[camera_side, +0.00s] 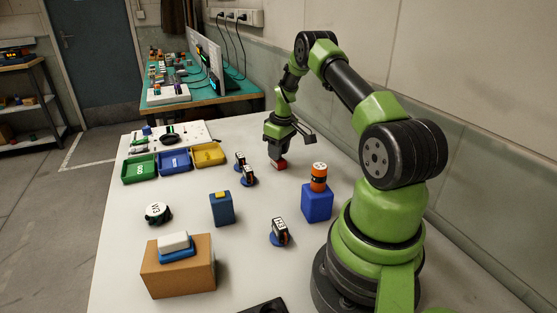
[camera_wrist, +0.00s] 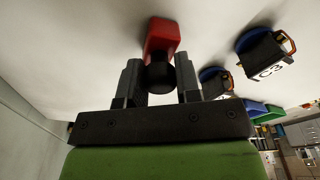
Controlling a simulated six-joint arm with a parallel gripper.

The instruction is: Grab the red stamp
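The red stamp (camera_side: 281,165) is a small red block with a round black knob. In the side view it is directly under my gripper (camera_side: 279,155), at the back right of the white table. In the wrist view the red stamp (camera_wrist: 162,36) is just beyond my gripper (camera_wrist: 160,80), with its dark knob between the two grey fingertips.
Two small black devices on blue discs (camera_side: 248,176) stand left of the stamp. A blue block with an orange cylinder (camera_side: 318,178) is to the right. Green, blue and yellow bins (camera_side: 139,169) lie at the back left. A cardboard box (camera_side: 178,275) is in front.

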